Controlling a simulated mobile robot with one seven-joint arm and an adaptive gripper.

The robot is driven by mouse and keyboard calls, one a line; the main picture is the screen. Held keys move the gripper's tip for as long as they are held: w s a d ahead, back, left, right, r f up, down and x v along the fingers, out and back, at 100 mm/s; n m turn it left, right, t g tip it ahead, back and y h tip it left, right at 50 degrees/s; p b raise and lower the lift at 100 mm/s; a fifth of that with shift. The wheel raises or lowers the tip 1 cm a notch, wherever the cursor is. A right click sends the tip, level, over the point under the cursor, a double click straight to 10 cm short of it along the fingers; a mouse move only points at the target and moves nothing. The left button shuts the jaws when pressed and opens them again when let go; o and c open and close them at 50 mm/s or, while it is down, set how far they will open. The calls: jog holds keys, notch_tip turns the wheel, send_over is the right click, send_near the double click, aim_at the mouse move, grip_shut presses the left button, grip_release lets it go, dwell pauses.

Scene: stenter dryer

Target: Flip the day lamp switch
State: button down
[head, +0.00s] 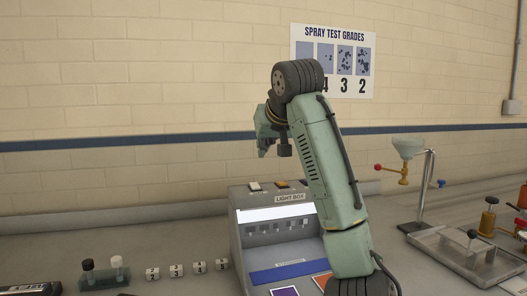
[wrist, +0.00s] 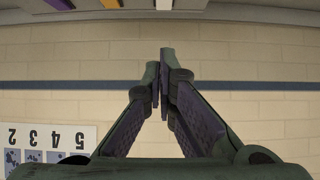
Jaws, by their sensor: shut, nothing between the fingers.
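The light box (head: 246,232) stands on the bench against the wall, its lit viewing opening facing forward. On its top edge sit small rocker switches: a white one (head: 254,186), an amber one (head: 282,184) and one further right partly hidden by my arm. I cannot read which is the day lamp switch. My gripper (head: 264,150) is above the top of the box, apart from the switches. In the wrist view my gripper (wrist: 159,72) has its fingers together, with nothing between them. Coloured pieces cross that view's top edge, too cropped to identify.
A spray test grades poster (head: 333,62) hangs on the brick wall behind my arm. Bottles in a rack (head: 104,274) and small marked cubes (head: 176,270) stand left of the box. A funnel stand (head: 422,195) and a metal tray (head: 455,258) are at right.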

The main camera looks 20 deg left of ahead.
jog(key=p, duration=0.2)
send_over(257, 186)
jog(key=f, duration=0.4)
jog(key=shift+s+d+f, duration=0.15)
jog(key=shift+s+d, duration=0.1)
jog(key=shift+s, duration=0.05)
jog(key=f, duration=0.1)
jog(key=f+p, duration=0.1)
jog(key=shift+w+a+f, duration=0.2)
jog(key=shift+w+f, duration=0.1)
jog(key=shift+f, duration=0.9)
